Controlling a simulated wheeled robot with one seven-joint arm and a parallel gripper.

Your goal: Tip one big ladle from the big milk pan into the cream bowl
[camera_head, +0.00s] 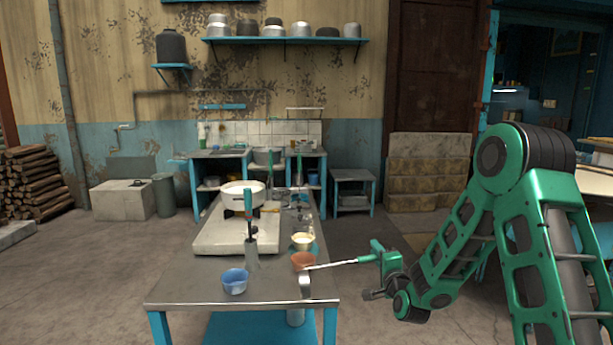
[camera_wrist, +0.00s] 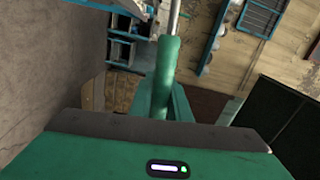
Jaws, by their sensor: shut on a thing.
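My gripper (camera_head: 384,268) is shut on the green handle of a ladle (camera_head: 335,265) at the right of the metal table. The ladle's thin rod reaches left, and its metal cup (camera_head: 305,283) hangs in front of a terracotta bowl (camera_head: 302,260). Whether the cup holds milk is hidden. In the wrist view the green handle (camera_wrist: 168,58) runs up between the fingers. The wide white milk pan (camera_head: 243,194) stands on the stove at the table's far end. A pale yellow bowl (camera_head: 303,240) sits behind the terracotta one; I cannot tell which is the cream bowl.
A blue bowl (camera_head: 235,281) stands at the table's near left.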

